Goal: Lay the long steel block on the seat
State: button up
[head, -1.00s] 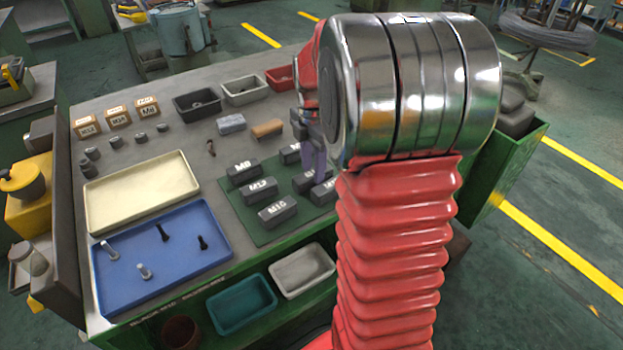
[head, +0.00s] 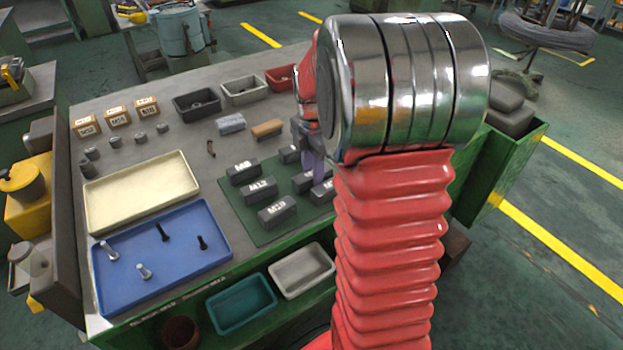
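No block in view can be told for sure as the long steel block, and the seat cannot be picked out. Dark grey blocks (head: 511,116) lie at the green bin on the right, partly behind my arm. A smaller light grey block (head: 230,123) lies on the bench near a brown one. My gripper (head: 313,165) shows only in part, as grey and purplish pieces left of my arm's metal joint, over the green mat's right side. Its fingertips and anything between them are hidden or too small to tell.
Labelled dark blocks (head: 277,211) stand on a green mat (head: 256,233). A cream tray (head: 142,190) and a blue tray (head: 190,268) with several bolts lie left. Small bins (head: 244,89) line the back. The green bin (head: 512,170) stands at the right.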

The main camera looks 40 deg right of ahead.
grip_shut()
jog(key=shift+r, duration=0.1)
notch_tip(320, 180, up, 10)
jog(key=shift+f, duration=0.1)
dwell(0.7)
dwell(0.4)
